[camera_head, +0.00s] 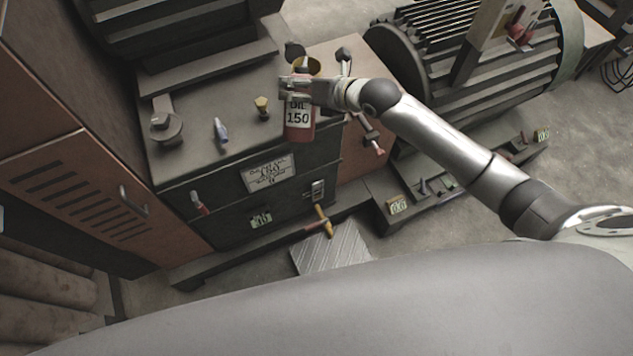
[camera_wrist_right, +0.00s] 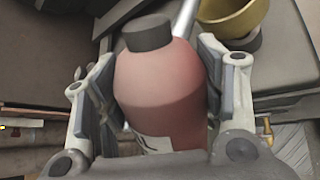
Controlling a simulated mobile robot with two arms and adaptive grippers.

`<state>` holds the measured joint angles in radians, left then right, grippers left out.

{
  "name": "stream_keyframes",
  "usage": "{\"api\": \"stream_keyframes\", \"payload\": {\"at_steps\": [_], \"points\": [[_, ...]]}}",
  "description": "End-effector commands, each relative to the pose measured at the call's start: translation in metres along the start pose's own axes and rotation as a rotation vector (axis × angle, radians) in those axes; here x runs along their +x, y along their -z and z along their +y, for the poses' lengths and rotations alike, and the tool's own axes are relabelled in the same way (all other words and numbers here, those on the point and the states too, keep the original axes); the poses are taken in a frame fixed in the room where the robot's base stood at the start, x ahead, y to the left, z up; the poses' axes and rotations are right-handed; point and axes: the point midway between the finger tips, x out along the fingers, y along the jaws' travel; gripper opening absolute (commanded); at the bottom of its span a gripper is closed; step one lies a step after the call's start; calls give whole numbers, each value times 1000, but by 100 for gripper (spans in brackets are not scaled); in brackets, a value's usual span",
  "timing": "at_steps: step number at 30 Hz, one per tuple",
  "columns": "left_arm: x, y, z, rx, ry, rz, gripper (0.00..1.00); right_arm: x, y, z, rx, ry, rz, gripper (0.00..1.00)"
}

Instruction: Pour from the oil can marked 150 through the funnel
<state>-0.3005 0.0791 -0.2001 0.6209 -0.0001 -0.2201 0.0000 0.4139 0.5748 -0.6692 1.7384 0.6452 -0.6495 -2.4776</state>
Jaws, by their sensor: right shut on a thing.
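The oil can (camera_head: 300,131) is red with a white label reading "OIL 150". It looks roughly upright at the front right of the dark cabinet's top. My right gripper (camera_head: 297,88) is shut around its upper part. In the right wrist view, the can (camera_wrist_right: 160,85) with its dark cap sits between the two fingers of my right gripper (camera_wrist_right: 160,70). A yellow funnel-like cup (camera_head: 314,67) stands just behind the gripper, partly hidden by it. It also shows at the top right of the wrist view (camera_wrist_right: 232,18), apart from the can. My left gripper is not in view.
On the cabinet top (camera_head: 190,100) stand a small yellow-topped item (camera_head: 262,107), a blue-and-white item (camera_head: 220,132) and a round metal piece (camera_head: 166,125). A dark upright fitting (camera_head: 344,56) is right of the cup. A large ribbed motor (camera_head: 455,60) fills the upper right.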

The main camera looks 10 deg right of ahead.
Motion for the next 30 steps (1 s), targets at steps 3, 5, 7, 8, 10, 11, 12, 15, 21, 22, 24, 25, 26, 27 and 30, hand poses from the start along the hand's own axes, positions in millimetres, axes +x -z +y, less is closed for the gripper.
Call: {"api": "stream_keyframes", "payload": {"at_steps": [3, 5, 7, 8, 10, 11, 12, 15, 21, 22, 24, 25, 26, 27, 30], "points": [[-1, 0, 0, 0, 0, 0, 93, -1, -3, 2, 1, -3, -4, 34], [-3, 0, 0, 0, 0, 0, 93, -2, -4, 2, 5, -3, 1, 34], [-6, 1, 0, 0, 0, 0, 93, -2, -6, 3, 13, -3, 10, 34], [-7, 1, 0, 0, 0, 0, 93, -3, -7, 4, 18, -3, 15, 34], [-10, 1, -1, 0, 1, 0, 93, -4, -9, 4, 28, -3, 26, 34], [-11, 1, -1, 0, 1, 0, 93, -4, -10, 5, 33, -3, 30, 34], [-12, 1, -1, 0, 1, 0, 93, -5, -11, 5, 40, -3, 37, 34], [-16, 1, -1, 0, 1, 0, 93, -6, -13, 6, 56, -2, 53, 34], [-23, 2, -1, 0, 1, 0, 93, -9, -18, 9, 96, -3, 93, 34], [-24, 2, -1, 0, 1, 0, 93, -9, -19, 9, 102, -3, 99, 34], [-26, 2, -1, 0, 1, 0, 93, -10, -20, 10, 112, -3, 109, 34], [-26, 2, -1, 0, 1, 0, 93, -10, -20, 10, 116, -3, 113, 34], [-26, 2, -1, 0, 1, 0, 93, -10, -20, 10, 120, -3, 115, 34], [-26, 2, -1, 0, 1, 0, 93, -10, -20, 10, 122, -3, 117, 34], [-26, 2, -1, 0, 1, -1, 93, -10, -20, 10, 124, -3, 119, 34]]}}
